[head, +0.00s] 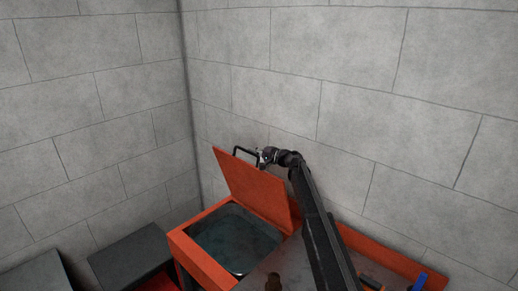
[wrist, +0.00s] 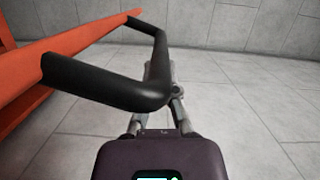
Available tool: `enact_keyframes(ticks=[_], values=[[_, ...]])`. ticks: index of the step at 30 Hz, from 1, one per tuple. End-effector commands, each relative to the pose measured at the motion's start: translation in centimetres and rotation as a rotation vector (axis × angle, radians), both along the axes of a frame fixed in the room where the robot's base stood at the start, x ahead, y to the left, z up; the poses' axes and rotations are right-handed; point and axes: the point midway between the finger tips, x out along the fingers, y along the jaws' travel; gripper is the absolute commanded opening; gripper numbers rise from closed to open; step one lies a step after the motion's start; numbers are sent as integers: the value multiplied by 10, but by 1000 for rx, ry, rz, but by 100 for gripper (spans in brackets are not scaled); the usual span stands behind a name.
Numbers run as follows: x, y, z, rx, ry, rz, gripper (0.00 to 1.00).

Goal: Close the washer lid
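The washer lid (head: 250,186) is an orange panel standing raised and tilted at the back of the orange washer (head: 196,262). The dark basin below it is uncovered. A black bar handle (head: 243,151) sticks out from the lid's far side near its top edge. My gripper (head: 262,159) is at this handle, behind the lid's upper edge. In the wrist view the handle (wrist: 112,84) crosses in front of my gripper (wrist: 164,92) and hides part of its fingers. I cannot tell whether the fingers are closed on the bar or only beside it.
A dark box (head: 130,256) stands to the left. Grey block walls close in behind. The wrist view shows bare tiled floor (wrist: 250,120) beyond the gripper.

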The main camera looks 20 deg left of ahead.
Motion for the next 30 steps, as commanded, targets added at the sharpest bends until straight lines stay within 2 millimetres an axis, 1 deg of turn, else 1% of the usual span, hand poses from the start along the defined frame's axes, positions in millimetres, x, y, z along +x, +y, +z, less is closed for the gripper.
enact_keyframes(ticks=[1,6,12,18,21,30], values=[[-18,5,-3,-10,-26,4,0],[-64,23,-19,-58,-140,4,0],[-112,43,-43,-112,-270,3,0],[-149,59,-68,-157,-380,4,0],[-164,66,-80,-177,-427,3,0],[-204,83,-118,-230,-557,3,0]])
